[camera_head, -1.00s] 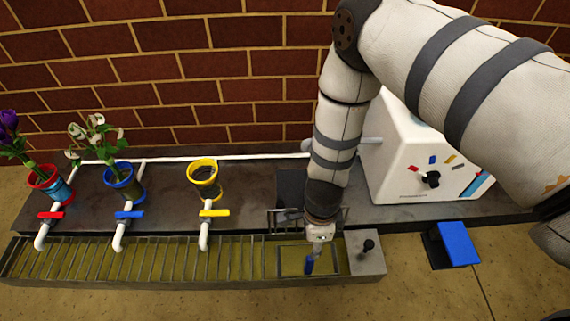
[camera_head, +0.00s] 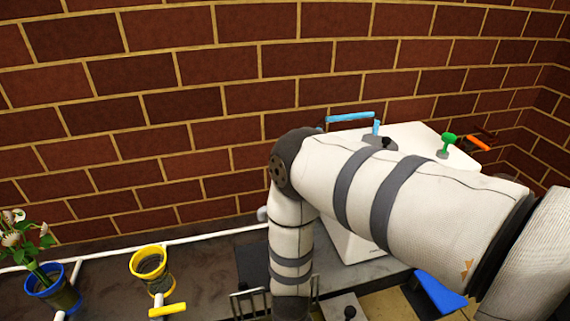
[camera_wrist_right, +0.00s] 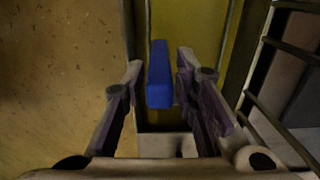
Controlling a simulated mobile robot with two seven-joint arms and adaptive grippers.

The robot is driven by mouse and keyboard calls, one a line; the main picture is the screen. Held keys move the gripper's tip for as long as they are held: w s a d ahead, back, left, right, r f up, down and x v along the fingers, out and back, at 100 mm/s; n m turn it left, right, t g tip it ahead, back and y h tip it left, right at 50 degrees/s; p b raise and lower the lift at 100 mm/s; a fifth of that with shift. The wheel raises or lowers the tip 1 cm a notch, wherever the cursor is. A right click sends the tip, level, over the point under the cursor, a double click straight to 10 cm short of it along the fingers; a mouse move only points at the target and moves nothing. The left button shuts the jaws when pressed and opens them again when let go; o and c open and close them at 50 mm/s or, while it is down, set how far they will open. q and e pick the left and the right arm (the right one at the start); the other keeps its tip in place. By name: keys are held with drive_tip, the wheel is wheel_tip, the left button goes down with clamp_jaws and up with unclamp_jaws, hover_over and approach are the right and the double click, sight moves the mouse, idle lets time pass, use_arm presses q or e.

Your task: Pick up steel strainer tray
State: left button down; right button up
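In the right wrist view my right gripper (camera_wrist_right: 160,75) has its two fingers apart, on either side of an upright blue bar-shaped handle (camera_wrist_right: 160,80). A narrow gap shows on each side, and I cannot tell whether either finger touches it. The handle stands over a yellowish recess with a dark metal edge. I cannot make out the strainer tray's full outline or how the handle joins it. The head view shows my right arm reaching down, with its gripper below the picture. My left gripper is not in view.
A wire rack (camera_head: 248,304) stands beside my right arm; its rails (camera_wrist_right: 276,100) run close to the right of my gripper. A white machine (camera_head: 385,140) is behind the arm. Yellow (camera_head: 150,264) and blue (camera_head: 52,290) cups stand at left. Brick wall is behind.

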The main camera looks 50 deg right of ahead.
clamp_jaws()
